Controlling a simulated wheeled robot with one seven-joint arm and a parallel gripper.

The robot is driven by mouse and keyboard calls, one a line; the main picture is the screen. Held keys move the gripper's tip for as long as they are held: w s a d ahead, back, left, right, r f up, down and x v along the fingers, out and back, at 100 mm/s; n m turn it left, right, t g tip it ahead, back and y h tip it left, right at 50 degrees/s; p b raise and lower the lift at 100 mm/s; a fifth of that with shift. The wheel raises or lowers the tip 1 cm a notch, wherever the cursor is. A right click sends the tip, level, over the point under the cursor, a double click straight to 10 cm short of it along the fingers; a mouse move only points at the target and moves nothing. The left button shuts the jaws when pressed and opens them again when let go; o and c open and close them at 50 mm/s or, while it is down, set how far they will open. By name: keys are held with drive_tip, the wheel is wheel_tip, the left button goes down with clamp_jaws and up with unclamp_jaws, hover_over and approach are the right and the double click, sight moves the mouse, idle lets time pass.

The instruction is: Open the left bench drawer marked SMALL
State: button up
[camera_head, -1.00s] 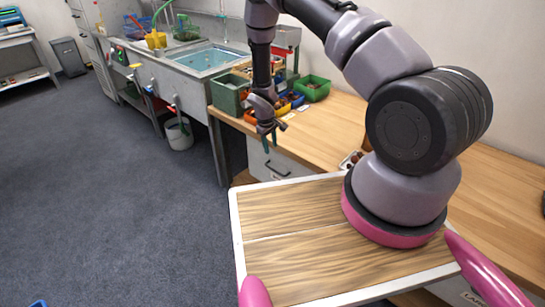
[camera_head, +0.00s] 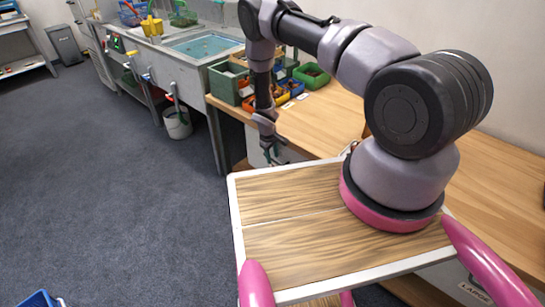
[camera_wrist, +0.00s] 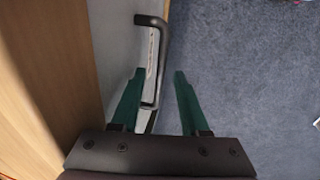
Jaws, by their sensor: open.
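The left drawer's pale grey front (camera_wrist: 122,42) shows in the wrist view, beside the wooden bench edge; it looks shut. Its black bar handle (camera_wrist: 151,50) stands out from it. A pale label shows beside the handle; I cannot read it. My gripper (camera_wrist: 157,74) is open, with one green finger on each side of the handle's lower part in the picture. The handle is closer to the left finger; contact is not clear. In the head view my gripper (camera_head: 274,156) is low at the bench front, and the drawer front (camera_head: 256,150) is mostly hidden behind it and my tray.
A sink (camera_head: 205,45) and a white bucket (camera_head: 177,124) stand beyond. A drawer marked LARGE (camera_head: 474,290) is at lower right.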

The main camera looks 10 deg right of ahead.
drive_tip(key=shift+f, duration=0.1)
clamp_jaws()
idle(1.4)
